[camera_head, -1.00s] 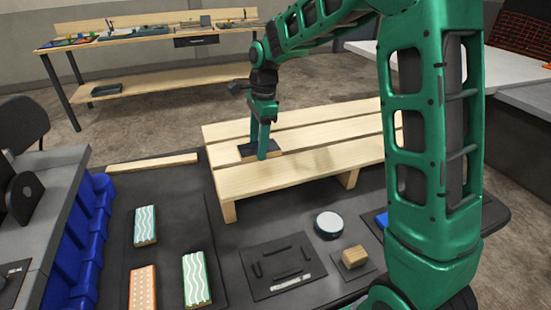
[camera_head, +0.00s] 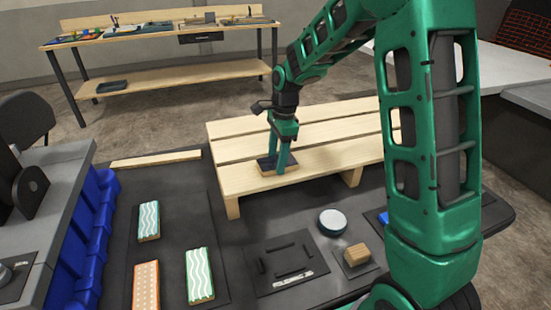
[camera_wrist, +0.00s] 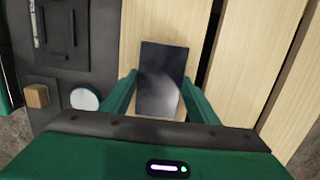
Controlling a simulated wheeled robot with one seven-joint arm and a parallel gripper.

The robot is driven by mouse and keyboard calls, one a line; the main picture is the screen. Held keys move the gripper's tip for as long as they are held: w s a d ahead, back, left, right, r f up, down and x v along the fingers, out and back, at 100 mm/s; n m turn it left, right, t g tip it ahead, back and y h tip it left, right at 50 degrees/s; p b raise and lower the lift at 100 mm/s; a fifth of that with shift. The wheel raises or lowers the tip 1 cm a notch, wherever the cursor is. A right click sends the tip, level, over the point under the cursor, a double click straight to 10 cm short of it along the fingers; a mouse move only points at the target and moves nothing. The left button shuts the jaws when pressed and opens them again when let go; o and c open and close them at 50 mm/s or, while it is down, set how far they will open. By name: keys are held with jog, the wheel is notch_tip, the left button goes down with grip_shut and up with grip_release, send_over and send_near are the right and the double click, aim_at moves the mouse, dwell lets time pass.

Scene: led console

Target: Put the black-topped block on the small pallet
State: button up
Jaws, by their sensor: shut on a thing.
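The black-topped block (camera_wrist: 162,78) lies between the two green fingers of my gripper (camera_wrist: 160,95) in the wrist view. Its dark top faces up, and a light wooden edge shows at its near end. In the head view my gripper (camera_head: 279,165) points down and is shut on the block (camera_head: 265,167). The block is at the front plank of the small slatted pallet (camera_head: 330,157). Whether it rests on the plank or hangs just above it is hard to tell.
A dark mat at left bears patterned blocks, two wavy (camera_head: 149,221) (camera_head: 200,275) and one orange (camera_head: 146,286). In front of the pallet are a dark frame plate (camera_head: 280,262), a round white-topped puck (camera_head: 332,222) and a small wooden cube (camera_head: 357,254). Blue bins (camera_head: 95,235) line the left.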

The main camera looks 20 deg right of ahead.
jog(key=shift+f, duration=0.1)
jog(key=o, duration=1.1)
notch_tip(320, 180, up, 12)
jog(key=d, duration=0.1)
jog(key=shift+d, duration=0.2)
